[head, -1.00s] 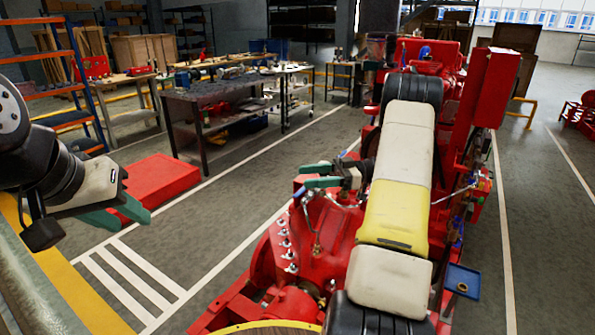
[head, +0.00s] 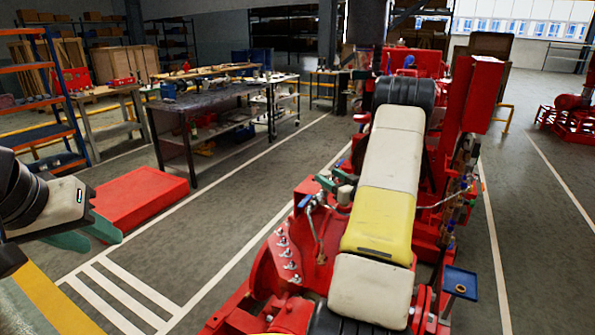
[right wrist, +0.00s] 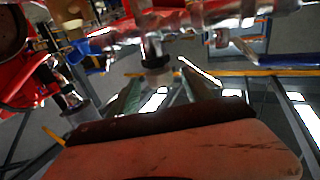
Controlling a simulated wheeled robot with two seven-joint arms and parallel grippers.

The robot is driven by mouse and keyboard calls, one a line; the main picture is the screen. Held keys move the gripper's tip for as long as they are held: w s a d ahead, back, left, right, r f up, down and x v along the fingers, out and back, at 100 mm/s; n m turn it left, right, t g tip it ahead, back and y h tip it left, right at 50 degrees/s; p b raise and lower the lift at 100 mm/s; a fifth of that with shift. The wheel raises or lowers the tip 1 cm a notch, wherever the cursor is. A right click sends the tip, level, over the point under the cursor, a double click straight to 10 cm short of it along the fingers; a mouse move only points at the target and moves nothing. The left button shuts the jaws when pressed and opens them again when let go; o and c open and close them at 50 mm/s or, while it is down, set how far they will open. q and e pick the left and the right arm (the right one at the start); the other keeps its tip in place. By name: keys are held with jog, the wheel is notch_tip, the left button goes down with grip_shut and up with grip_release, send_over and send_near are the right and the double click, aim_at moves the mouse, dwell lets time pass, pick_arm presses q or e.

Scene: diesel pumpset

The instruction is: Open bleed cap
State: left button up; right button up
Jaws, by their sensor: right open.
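My right arm reaches over the red pumpset (head: 265,270). My right gripper (head: 328,185) is beside small pipework on top of the engine, partly hidden by the arm. In the right wrist view its green fingers (right wrist: 155,97) are apart. A small pale round fitting (right wrist: 157,77), which looks like the bleed cap, hangs under a shiny metal pipe (right wrist: 185,20). It appears between or just beyond the fingertips; I cannot tell whether they touch it. The cap is not clear in the head view. My left gripper (head: 84,236) is open and empty at the left, away from the engine.
A blue handle (right wrist: 86,46) and red engine parts lie left of the fitting in the wrist view. A blue tray (head: 460,282) is beside the engine. A red box (head: 140,197) and a workbench (head: 205,105) stand left. The striped floor between is clear.

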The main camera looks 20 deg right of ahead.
jog(key=shift+x, duration=2.8)
